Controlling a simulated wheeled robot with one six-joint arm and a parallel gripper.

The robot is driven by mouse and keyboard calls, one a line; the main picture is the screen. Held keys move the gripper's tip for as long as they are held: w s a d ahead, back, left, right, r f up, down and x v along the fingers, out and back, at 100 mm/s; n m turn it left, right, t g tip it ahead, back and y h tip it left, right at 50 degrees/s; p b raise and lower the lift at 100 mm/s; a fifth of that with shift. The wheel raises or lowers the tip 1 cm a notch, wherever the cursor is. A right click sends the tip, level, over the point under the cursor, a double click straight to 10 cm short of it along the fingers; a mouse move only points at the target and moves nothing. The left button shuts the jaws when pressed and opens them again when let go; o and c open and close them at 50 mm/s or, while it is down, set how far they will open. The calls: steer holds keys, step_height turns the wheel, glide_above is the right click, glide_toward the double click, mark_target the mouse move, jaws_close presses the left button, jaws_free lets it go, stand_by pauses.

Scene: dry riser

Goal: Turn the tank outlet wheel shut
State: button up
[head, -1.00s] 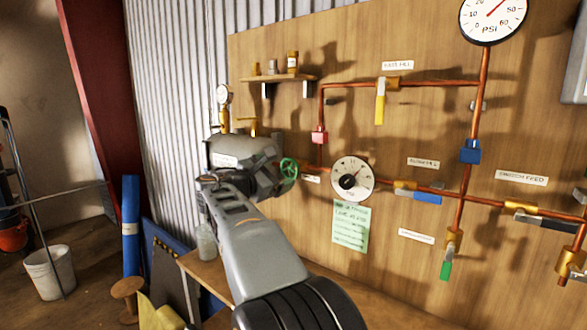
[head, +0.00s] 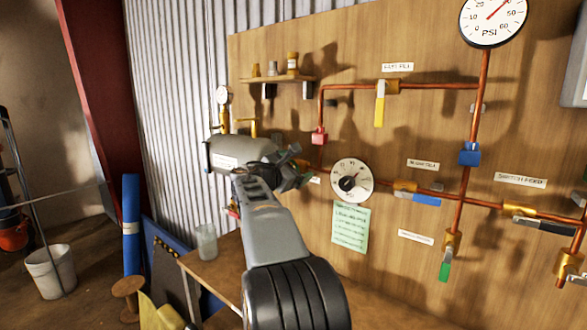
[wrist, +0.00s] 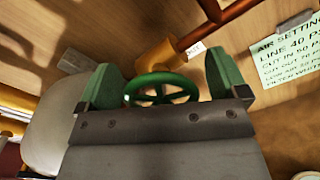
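The green outlet wheel (wrist: 161,88) sits on a brass fitting (wrist: 158,62) in the wrist view, with a copper pipe leading away from it. My gripper (wrist: 163,80) is open, with one green-padded finger on each side of the wheel. A gap shows between the wheel's rim and each pad, the wider one on the right. In the head view, my gripper (head: 292,165) is at the right end of the grey tank (head: 238,153) and hides most of the wheel there.
A white dial (head: 352,180) and a green note (head: 350,227) are on the board just right of my gripper. Copper pipes with yellow, blue and green valve handles run further right. A glass jar (head: 206,242) stands on the bench below.

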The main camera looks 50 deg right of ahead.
steer(key=c, duration=0.8)
steer(key=shift+a, duration=0.15)
steer(key=shift+c, duration=0.3)
steer(key=shift+f+b, duration=0.1)
steer(key=shift+b, duration=0.25)
